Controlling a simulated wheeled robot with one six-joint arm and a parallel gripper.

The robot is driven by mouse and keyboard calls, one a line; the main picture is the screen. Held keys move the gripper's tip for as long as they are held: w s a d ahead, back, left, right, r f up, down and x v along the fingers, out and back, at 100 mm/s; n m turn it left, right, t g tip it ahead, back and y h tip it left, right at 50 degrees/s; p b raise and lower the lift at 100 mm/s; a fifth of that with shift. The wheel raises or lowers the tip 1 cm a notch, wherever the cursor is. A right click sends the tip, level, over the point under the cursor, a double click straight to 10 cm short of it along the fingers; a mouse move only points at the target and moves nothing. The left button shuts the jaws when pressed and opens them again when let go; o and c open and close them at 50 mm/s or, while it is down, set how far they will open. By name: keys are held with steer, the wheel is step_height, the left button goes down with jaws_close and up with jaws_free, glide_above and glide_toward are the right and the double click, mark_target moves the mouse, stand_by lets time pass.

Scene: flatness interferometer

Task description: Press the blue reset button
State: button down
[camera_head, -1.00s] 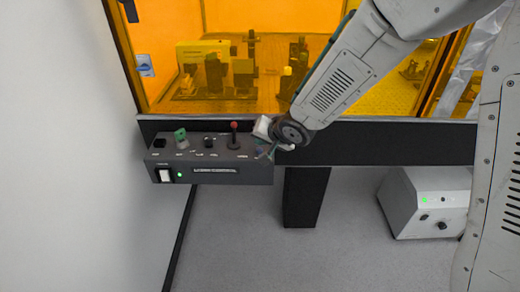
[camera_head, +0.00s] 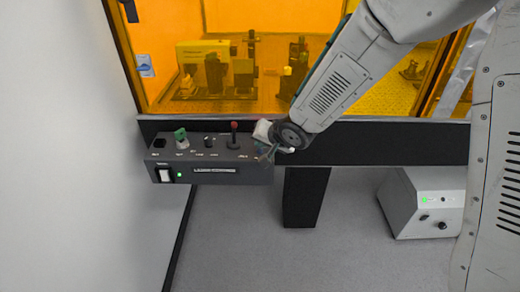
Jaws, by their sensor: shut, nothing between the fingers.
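The dark grey control box (camera_head: 225,178) is mounted at the front edge of the black table. My gripper (camera_head: 264,156) is at the right end of the box's top panel, pointing down and left. Its small fingers look shut and empty. I cannot make out the blue reset button clearly; the gripper and wrist cover part of the right end of the panel. Whether the fingertips touch the panel cannot be told.
The panel also carries a green key switch (camera_head: 181,138), a small black knob (camera_head: 209,142) and a red-tipped joystick (camera_head: 233,133) just left of my gripper. A white rocker switch (camera_head: 165,175) is on the box front. Orange enclosure windows (camera_head: 270,25) stand behind.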

steer(key=shift+f, duration=0.45)
stand_by(0.3)
stand_by(0.3)
steer(key=shift+r, duration=0.9)
step_height(320, 180, up, 5)
stand_by(1.0)
